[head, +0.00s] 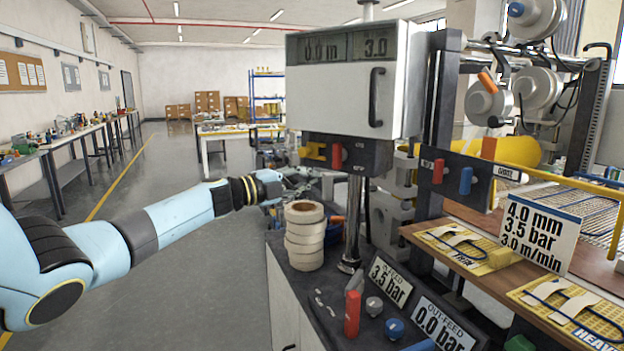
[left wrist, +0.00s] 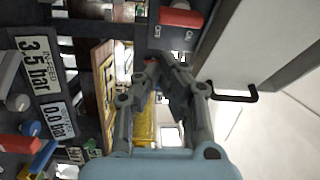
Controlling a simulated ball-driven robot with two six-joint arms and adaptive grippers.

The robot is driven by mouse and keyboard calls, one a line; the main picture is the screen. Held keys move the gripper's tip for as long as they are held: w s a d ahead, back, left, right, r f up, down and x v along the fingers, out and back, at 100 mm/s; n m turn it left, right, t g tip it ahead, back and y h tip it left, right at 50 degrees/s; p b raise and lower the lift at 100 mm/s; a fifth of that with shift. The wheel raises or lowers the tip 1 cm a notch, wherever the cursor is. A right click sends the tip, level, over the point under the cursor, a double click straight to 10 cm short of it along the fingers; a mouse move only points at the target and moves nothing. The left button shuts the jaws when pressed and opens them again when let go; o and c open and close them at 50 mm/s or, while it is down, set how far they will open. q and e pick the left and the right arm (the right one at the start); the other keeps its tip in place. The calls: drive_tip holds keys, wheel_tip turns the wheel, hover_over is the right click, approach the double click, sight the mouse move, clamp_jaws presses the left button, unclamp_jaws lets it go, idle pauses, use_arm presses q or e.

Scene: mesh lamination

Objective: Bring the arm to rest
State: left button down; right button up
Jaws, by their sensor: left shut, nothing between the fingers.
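My left arm (head: 160,220) reaches in from the left, light blue with dark and yellow rings. My left gripper (head: 300,178) is small and partly lost against the machine behind it, just left of the laminating machine's white cabinet (head: 340,90). In the left wrist view my left gripper (left wrist: 163,62) has its fingers together with nothing between them. The cabinet's black handle (left wrist: 235,93) shows to its right there. My right gripper is in neither view.
A stack of tape rolls (head: 304,235) stands on the dark bench below my gripper. A red knob (head: 352,313) and the 3.5 bar sign (head: 390,282) stand nearby. Grey floor (head: 200,290) lies open to the left. A wooden shelf (head: 450,255) holds mesh samples on the right.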

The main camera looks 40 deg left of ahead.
use_arm(q)
drive_tip(key=shift+w+f, duration=0.1)
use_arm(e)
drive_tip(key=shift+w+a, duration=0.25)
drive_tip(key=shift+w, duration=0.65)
